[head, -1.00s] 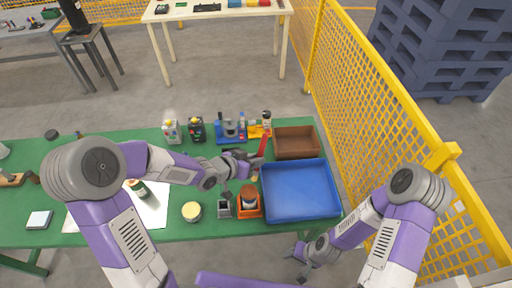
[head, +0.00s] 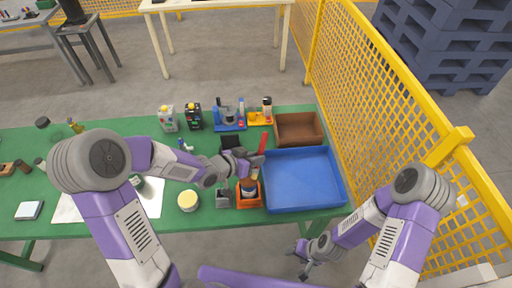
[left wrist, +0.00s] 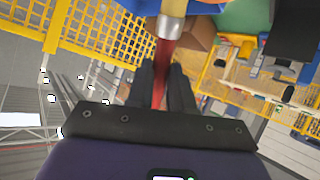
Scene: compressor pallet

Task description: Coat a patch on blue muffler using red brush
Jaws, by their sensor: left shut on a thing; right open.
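My left gripper (head: 250,163) is shut on the red brush (head: 263,143) above the green table. In the left wrist view the brush's red handle (left wrist: 161,72) stands between my fingers, with a metal ferrule beyond; its tip is cut off at the top edge. A blue stand (head: 230,125) with a grey, dark-topped part on it stands at the table's back; I cannot tell whether this is the blue muffler. A can (head: 248,187) sits in an orange holder in front of my left gripper. My right gripper (head: 302,251) hangs beyond the table's front edge, open and empty.
An empty blue tray (head: 304,179) and a brown tray (head: 298,128) are on the right. A yellow-lidded jar (head: 188,201) and a grey holder (head: 222,198) stand near the front. Two cartons are at the back. Yellow mesh fencing (head: 400,100) borders the right side.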

